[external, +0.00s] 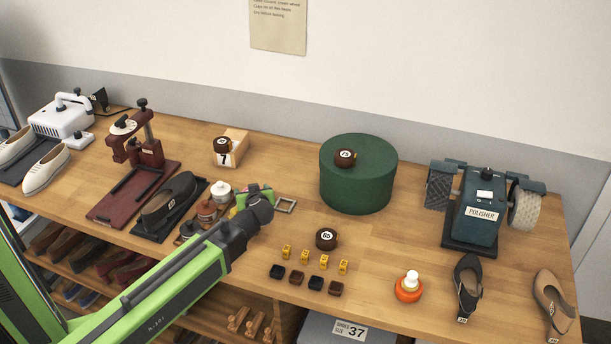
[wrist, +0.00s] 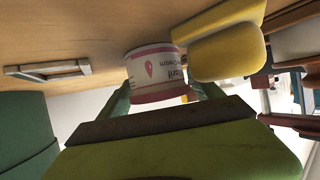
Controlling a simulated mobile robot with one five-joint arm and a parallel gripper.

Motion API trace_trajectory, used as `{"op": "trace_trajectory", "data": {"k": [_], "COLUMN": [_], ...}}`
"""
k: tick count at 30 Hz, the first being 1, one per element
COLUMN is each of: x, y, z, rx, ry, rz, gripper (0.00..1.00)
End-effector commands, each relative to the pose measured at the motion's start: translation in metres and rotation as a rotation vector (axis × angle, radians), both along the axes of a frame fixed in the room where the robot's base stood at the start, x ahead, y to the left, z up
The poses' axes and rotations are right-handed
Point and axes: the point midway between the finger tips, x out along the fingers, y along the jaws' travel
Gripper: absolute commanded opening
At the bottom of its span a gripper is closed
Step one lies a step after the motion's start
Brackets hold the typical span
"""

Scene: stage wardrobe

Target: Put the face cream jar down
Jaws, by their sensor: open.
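The face cream jar (wrist: 152,72) is white with pink bands and upside-down lettering in the wrist view. It sits between the two fingers of my gripper (wrist: 162,93), against the wooden tabletop, which fills the top of that view. The jaws are open around the jar. In the external view my gripper (external: 257,203) is low over the middle of the bench, and the jar cannot be made out behind it.
A small metal square frame (external: 286,205) lies just right of my gripper. Bottles (external: 221,192) and a dark shoe (external: 169,203) stand to the left. A green round box (external: 357,185) stands to the right, with a brown tin (external: 326,238) in front. Bare bench lies between.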

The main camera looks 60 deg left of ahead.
Motion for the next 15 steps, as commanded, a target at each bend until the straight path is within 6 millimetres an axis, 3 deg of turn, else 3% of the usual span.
{"op": "trace_trajectory", "data": {"k": [7,15], "x": [0.0009,0.0009], "y": [0.0054,0.0051], "z": [-0.0023,-0.0022], "rx": [0.0,0.0], "ry": [0.0,0.0], "rz": [0.0,0.0], "gripper": [0.75,0.4]}}
